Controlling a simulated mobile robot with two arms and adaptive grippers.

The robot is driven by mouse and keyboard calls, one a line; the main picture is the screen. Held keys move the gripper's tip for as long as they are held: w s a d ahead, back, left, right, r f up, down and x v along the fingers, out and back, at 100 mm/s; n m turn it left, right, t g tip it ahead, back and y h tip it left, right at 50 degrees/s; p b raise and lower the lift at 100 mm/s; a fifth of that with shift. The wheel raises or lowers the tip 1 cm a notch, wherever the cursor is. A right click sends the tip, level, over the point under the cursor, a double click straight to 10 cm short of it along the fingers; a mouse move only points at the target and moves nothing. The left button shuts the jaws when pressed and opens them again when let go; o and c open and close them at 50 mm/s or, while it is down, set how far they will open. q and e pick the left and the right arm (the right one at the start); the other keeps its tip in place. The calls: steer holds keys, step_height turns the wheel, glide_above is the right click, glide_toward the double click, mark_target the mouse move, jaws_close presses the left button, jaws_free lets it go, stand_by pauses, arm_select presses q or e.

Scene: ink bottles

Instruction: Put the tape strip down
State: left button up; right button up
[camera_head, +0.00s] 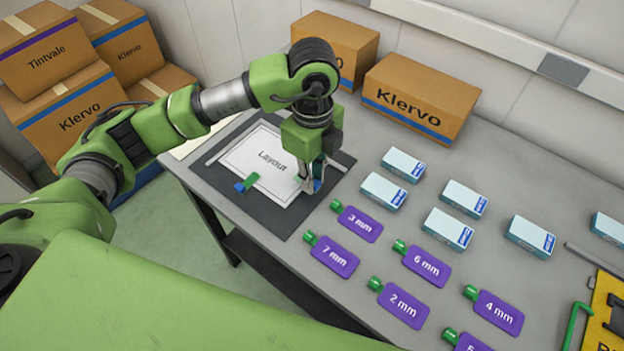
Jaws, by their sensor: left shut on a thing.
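My left gripper (312,182) reaches down over the right side of the Layout sheet (262,150), which lies on a dark mat (272,222). It is shut on a small blue piece (319,185), likely the tape strip, mostly hidden by the fingers. I cannot tell whether this piece touches the sheet or mat. My right gripper is not in view.
Several purple bottles with green caps (359,224) lie right of the mat. Several light blue boxes (383,191) stand beyond them on the grey table (478,170). A Klervo carton (420,98) stands at the back. A yellow sign (606,310) is at the right edge.

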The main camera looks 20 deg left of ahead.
arm_select(q)
step_height(320, 180, down, 2)
steer(key=shift+a+f, duration=0.1)
steer(key=shift+f, duration=0.15)
steer(key=o, duration=0.7)
